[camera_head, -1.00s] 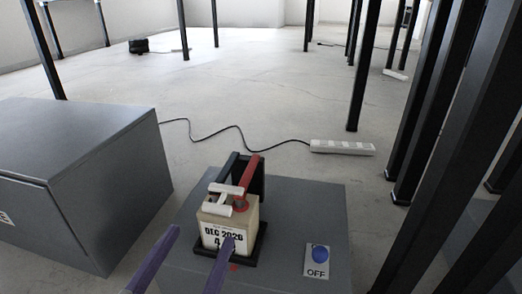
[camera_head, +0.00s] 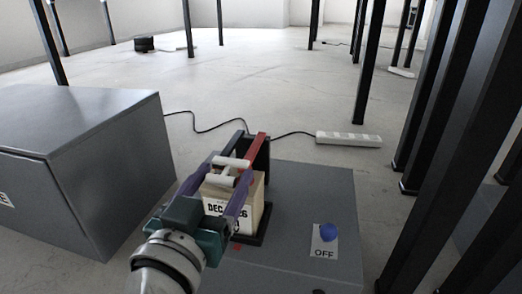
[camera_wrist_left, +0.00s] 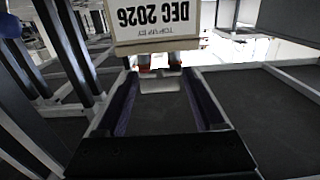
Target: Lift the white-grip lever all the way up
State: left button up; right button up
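The white-grip lever (camera_head: 231,164) has a white H-shaped grip above a cream box with a "DEC 2026" label (camera_head: 222,208). A red arm (camera_head: 257,150) and a dark arm stand behind it. My left gripper (camera_head: 232,167) reaches in from the lower left, with its purple fingers apart on either side of the white grip. In the left wrist view the white grip (camera_wrist_left: 160,85) shows between the two fingertips (camera_wrist_left: 160,92), under the upside-down label. Whether the fingers touch the grip's ends cannot be told. My right gripper is not in view.
The box stands on a grey cabinet (camera_head: 310,195) with a blue knob (camera_head: 328,232) above an "OFF" label. Another grey cabinet (camera_head: 85,130) stands at the left. A white power strip (camera_head: 348,139) with a black cable lies on the floor behind. Dark posts (camera_head: 470,130) crowd the right.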

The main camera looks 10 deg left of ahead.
pick_arm(q)
jog(key=shift+w, duration=0.1)
grip_shut()
dwell(0.6)
